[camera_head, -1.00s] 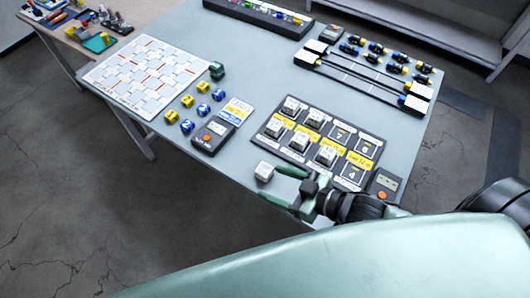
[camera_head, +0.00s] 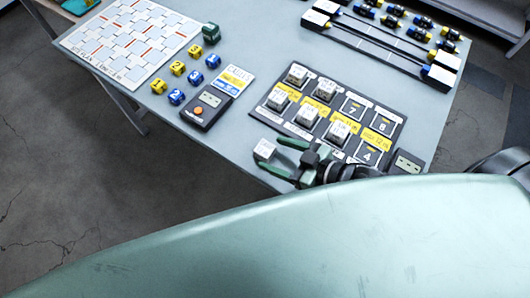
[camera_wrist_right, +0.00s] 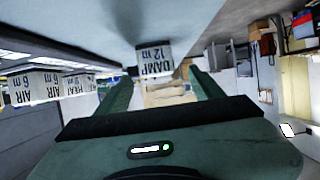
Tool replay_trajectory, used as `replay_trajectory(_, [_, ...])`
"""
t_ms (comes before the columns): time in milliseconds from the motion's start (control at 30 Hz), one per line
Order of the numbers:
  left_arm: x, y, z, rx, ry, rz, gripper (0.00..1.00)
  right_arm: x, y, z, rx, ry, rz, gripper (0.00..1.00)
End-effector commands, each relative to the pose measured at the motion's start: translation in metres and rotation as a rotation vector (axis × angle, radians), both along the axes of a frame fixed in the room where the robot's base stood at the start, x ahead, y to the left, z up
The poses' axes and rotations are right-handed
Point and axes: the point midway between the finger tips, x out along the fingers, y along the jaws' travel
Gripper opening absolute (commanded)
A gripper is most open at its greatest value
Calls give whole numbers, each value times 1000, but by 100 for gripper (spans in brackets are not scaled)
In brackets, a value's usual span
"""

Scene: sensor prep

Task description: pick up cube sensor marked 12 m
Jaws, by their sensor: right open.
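The cube sensor marked DAMP 12 m (camera_wrist_right: 154,61) shows its label in the right wrist view, just beyond the fingertips and roughly between their lines. In the head view this white cube (camera_head: 264,150) is at the table's front edge, left of the black sensor board's near corner. My right gripper (camera_head: 268,156) is open, with its green fingers pointing left at the cube. In the right wrist view the open gripper (camera_wrist_right: 163,82) has nothing between its fingers. Whether a finger touches the cube I cannot tell. My left gripper is not in view.
The black board (camera_head: 396,128) holds several other cubes and some empty numbered squares. A handheld meter (camera_head: 207,107) and blue and yellow dice (camera_head: 178,68) lie left of it. A white patterned sheet (camera_head: 120,40) and black rails (camera_head: 385,45) lie farther back.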

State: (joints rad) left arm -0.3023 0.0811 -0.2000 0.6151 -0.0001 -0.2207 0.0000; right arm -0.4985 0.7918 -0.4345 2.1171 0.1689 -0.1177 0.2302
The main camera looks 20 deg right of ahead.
Motion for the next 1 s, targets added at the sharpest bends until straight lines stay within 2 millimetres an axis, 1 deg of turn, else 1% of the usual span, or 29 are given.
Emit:
replay_trajectory(100, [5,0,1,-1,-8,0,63,10,7,-4,2,-2,-2,67])
replay_trajectory(367, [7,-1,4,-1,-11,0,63,24,17,-11,1,-2,-1,67])
replay_trajectory(633, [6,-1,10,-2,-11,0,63,52,36,-26,2,-2,0,67])
replay_trajectory(767, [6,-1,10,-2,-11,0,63,57,40,-30,1,-1,2,67])
replay_trajectory(967, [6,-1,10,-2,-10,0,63,56,41,-31,0,0,2,67])
replay_trajectory(1000, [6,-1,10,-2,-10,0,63,57,40,-31,0,0,2,59])
